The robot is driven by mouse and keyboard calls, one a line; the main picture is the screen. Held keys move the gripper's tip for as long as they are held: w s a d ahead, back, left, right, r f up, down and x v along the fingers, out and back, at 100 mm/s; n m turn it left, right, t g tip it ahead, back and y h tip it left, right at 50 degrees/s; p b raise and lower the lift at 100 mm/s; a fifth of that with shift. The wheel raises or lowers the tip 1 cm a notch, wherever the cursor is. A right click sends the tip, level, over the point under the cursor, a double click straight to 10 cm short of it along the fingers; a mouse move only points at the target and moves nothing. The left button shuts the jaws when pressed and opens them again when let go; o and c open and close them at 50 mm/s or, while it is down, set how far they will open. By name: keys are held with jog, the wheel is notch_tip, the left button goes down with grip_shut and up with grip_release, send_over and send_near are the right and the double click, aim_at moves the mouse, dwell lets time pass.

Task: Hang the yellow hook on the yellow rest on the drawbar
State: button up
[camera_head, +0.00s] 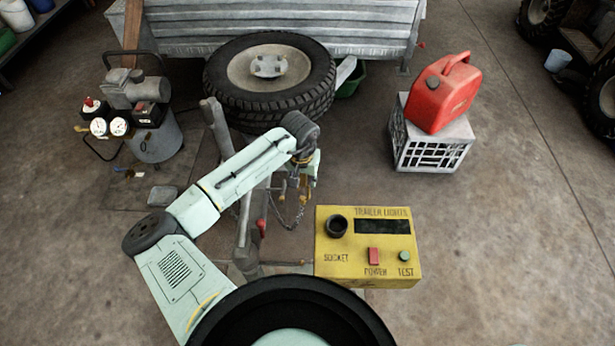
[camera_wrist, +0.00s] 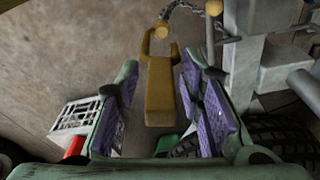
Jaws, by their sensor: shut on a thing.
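The yellow hook (camera_wrist: 160,92) lies between the purple pads of my gripper (camera_wrist: 160,75) in the wrist view. My gripper is shut on it, though slim gaps seem to show beside it. A chain (camera_wrist: 184,7) runs from its far end. In the head view my gripper (camera_head: 306,172) is over the drawbar area, its fingers largely hidden by my wrist. Small yellow parts (camera_head: 283,189) show below it, with the hanging chain (camera_head: 292,217). A yellow knob (camera_wrist: 213,7) stands beside the grey drawbar metal (camera_wrist: 243,65); I cannot tell whether it is the rest.
A yellow trailer-lights box (camera_head: 345,262) stands close on the right. A spare tyre (camera_head: 300,103) and trailer (camera_head: 370,30) are behind. A compressor (camera_head: 155,140) is left; a red can (camera_head: 445,92) on a crate (camera_head: 436,157) is right.

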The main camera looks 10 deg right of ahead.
aim_at(284, 188)
jog(key=shift+w+a+f+b, duration=0.25)
jog(key=shift+w+a, duration=0.2)
jog(key=shift+a, duration=0.55)
jog(key=shift+w+a+f+b, duration=0.25)
jog(key=shift+w+a, duration=0.25)
jog(key=shift+a, duration=0.5)
jog(key=shift+w+a+f+b, duration=0.25)
jog(key=shift+w+a, duration=0.2)
jog(key=shift+a, duration=0.55)
jog(key=shift+p, duration=0.75)
jog(key=shift+f+b, duration=1)
jog(key=shift+f, duration=1)
jog(key=o, duration=1.2)
jog(key=shift+c, duration=0.2)
jog(key=o, duration=0.5)
